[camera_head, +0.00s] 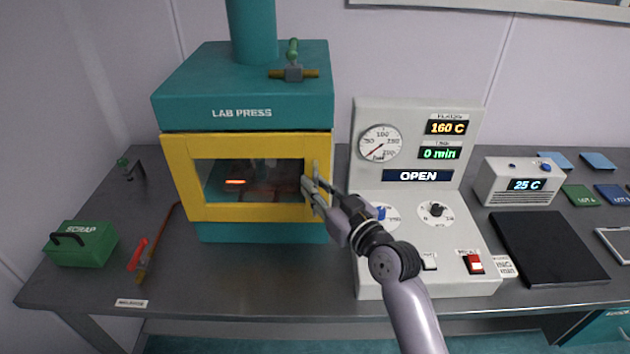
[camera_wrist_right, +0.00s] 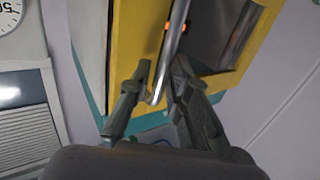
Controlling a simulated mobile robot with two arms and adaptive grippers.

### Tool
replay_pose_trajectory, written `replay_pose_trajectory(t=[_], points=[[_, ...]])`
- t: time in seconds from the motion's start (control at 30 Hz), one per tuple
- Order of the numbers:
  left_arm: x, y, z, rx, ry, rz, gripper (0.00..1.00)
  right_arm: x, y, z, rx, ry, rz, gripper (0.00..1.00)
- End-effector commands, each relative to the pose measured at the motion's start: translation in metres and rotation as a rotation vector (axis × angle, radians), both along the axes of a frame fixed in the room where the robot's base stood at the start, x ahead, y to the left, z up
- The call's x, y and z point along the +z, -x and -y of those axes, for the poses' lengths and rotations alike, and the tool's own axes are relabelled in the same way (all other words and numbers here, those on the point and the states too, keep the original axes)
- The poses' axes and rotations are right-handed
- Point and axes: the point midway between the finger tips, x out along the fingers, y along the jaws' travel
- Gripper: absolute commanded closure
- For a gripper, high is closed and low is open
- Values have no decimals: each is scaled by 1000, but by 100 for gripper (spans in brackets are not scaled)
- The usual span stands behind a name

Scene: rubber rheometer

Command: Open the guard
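The guard (camera_head: 245,213) is the yellow framed door with a window on the front of the teal lab press (camera_head: 240,92). It appears shut over the press opening. Its upright silver handle (camera_head: 316,172) is at the guard's right edge. My right gripper (camera_head: 312,188) is at this handle. In the right wrist view, the handle bar (camera_wrist_right: 181,22) runs between the two fingers of my right gripper (camera_wrist_right: 162,66). A gap shows between the left-hand finger and the bar, so the fingers look open around it. My left gripper is not in view.
The control panel (camera_head: 477,222), reading OPEN, stands right of the press, beneath my right forearm. A green scrap box (camera_head: 85,247) and a red-handled tool (camera_head: 138,255) lie left. The bench (camera_head: 250,280) before the press is clear.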

Motion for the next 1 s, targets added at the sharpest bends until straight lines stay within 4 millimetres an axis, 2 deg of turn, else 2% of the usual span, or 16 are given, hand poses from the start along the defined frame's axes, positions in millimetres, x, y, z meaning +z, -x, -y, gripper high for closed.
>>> replay_pose_trajectory(t=[0.13,0.4,0.7,1.0], points=[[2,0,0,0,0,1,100,1,-7,-5,1,0,0,82],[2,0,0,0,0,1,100,0,-8,-5,0,0,0,82],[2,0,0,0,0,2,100,0,-7,-5,0,1,-1,100],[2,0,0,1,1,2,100,0,-7,-5,0,1,-1,100]])
